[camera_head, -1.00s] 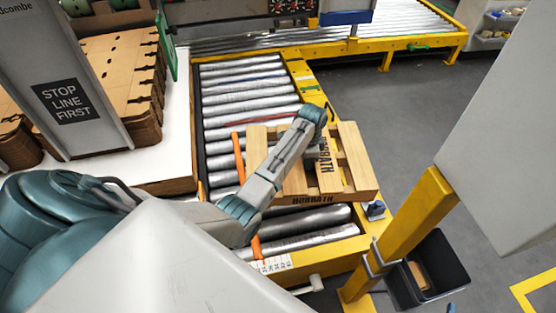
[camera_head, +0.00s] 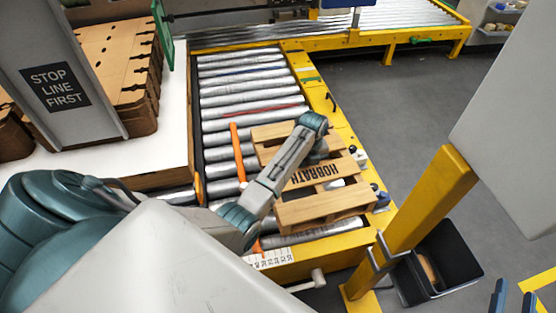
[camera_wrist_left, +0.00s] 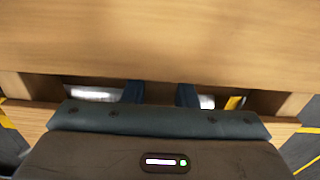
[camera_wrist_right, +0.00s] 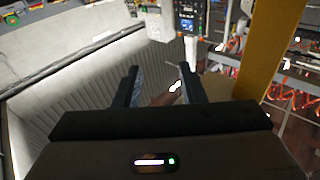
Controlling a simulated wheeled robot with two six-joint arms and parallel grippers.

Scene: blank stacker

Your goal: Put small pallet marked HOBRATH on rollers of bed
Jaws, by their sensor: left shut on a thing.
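The small wooden pallet (camera_head: 325,207) marked HOBRATH is over the near right part of the roller bed (camera_head: 245,98), about in line with the rollers. Whether its underside touches them I cannot tell. My left arm reaches across it from the left. My left gripper (camera_wrist_left: 160,94) is shut on the pallet, with a wide board filling the left wrist view above the fingers. In the head view its fingers are hidden behind the wrist. My right gripper (camera_head: 514,300) is at the bottom right, away from the pallet; its fingers stand apart and empty in the right wrist view (camera_wrist_right: 160,88).
An orange bar (camera_head: 237,150) lies across the rollers beside the pallet. A yellow post (camera_head: 425,205) and a black bin (camera_head: 440,262) stand to the right. Stacked cardboard blanks (camera_head: 118,70) are at the left behind a STOP LINE FIRST sign (camera_head: 56,87). The far rollers are clear.

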